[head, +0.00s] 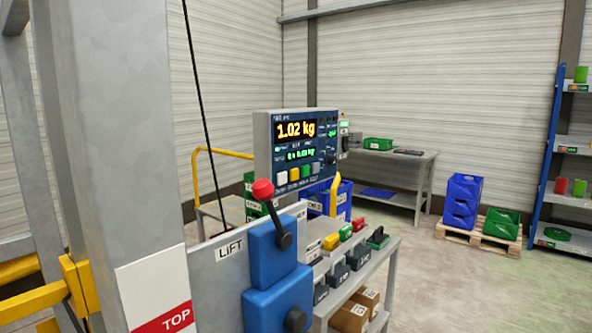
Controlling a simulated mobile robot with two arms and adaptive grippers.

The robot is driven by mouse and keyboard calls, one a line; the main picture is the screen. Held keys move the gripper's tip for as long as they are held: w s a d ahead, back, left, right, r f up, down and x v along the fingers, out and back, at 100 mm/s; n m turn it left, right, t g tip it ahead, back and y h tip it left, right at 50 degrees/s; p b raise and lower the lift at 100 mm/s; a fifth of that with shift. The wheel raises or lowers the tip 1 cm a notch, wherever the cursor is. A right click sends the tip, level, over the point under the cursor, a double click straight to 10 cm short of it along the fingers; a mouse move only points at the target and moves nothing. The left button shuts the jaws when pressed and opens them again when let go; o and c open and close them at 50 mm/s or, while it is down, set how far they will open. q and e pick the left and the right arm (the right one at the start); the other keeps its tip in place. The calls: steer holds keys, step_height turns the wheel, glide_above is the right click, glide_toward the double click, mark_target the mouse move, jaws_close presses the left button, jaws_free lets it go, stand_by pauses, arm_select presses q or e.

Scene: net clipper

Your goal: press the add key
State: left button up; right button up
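A grey and dark blue display unit (262,140) stands in the middle of the head view. Its screen (296,129) reads 1.02 kg in orange, with a smaller green line below. The lettering under the keys is too small to read, so I cannot tell which is the add key. Neither of my grippers is in view.
A blue lever box (272,251) with a red knob (263,190) is mounted by a LIFT label in front. A grey bench (374,262) with bins stands to its right. Stacked blue crates (462,201) on a pallet and a blue rack stand farther right.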

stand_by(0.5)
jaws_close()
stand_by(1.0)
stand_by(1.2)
